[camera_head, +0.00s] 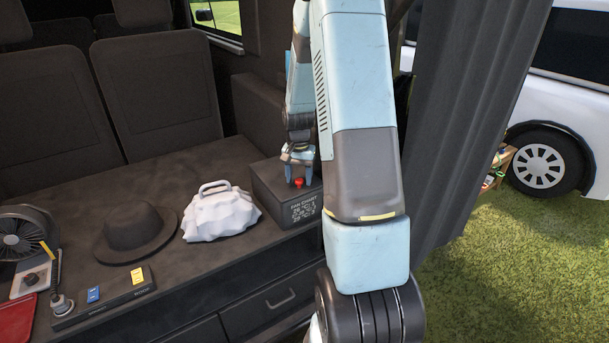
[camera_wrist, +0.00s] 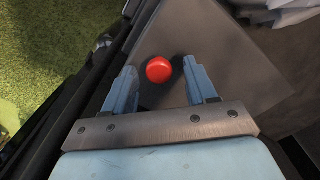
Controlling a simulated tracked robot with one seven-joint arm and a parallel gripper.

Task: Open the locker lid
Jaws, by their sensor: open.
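The locker is a dark box (camera_head: 277,205) on the right end of the counter, with pale writing on its front. Its lid (camera_wrist: 215,50) fills the middle of the wrist view and looks shut. A red round knob (camera_wrist: 159,69) sits on the lid; it also shows in the head view (camera_head: 299,183). My gripper (camera_wrist: 160,82) is open, with one blue finger on each side of the knob. A gap shows between each finger and the knob in the wrist view. Part of the lid is hidden behind my arm in the head view.
A white lumpy bundle with a handle (camera_head: 221,212) lies left of the locker. A dark hat (camera_head: 136,233), a fan (camera_head: 22,235) and a switch panel (camera_head: 103,297) are further left. A dark curtain (camera_head: 480,110) hangs to the right. A drawer (camera_head: 272,300) is below the counter.

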